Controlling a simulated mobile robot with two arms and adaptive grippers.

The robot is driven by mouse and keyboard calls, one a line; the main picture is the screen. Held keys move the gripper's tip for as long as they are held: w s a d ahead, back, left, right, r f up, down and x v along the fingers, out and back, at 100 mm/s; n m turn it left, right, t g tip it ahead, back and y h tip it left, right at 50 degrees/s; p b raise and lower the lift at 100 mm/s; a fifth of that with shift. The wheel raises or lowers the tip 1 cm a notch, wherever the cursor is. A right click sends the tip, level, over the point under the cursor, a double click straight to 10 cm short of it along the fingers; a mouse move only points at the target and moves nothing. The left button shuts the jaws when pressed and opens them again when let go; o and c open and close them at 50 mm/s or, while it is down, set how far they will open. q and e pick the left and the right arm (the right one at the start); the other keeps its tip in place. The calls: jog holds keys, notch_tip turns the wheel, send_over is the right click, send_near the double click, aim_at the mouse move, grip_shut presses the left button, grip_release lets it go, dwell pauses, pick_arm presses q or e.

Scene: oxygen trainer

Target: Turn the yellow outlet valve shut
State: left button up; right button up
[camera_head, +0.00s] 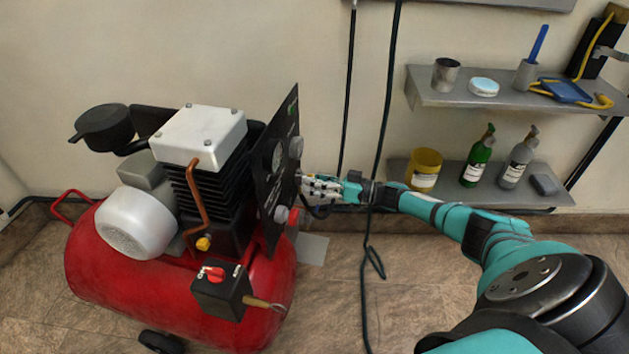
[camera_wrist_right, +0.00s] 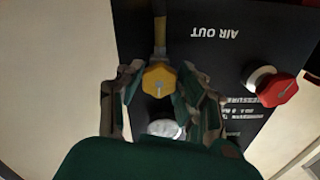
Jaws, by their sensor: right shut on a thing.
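The yellow outlet valve (camera_wrist_right: 160,79) is a small yellow knob with a pointer mark, on the black panel (camera_wrist_right: 215,70) near the upside-down words "AIR OUT". My right gripper (camera_wrist_right: 165,75) has a finger on each side of the knob and is shut on it. In the head view my right gripper (camera_head: 312,187) reaches the panel's right face from the right, and the yellow valve is hidden there by the panel and fingers. My left gripper is in neither view.
A red knob (camera_wrist_right: 278,90) and a grey round part (camera_wrist_right: 164,128) are near the yellow valve. The red compressor (camera_head: 160,300) stands at left, with a black switch box (camera_head: 222,290) in front. Black hoses (camera_head: 383,130) hang near my right arm. Shelves (camera_head: 440,98) are at right.

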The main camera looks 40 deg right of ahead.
jog(key=shift+f, duration=0.1)
jog(key=o, duration=1.1)
jog(key=shift+o, duration=0.2)
jog(key=v, duration=1.2)
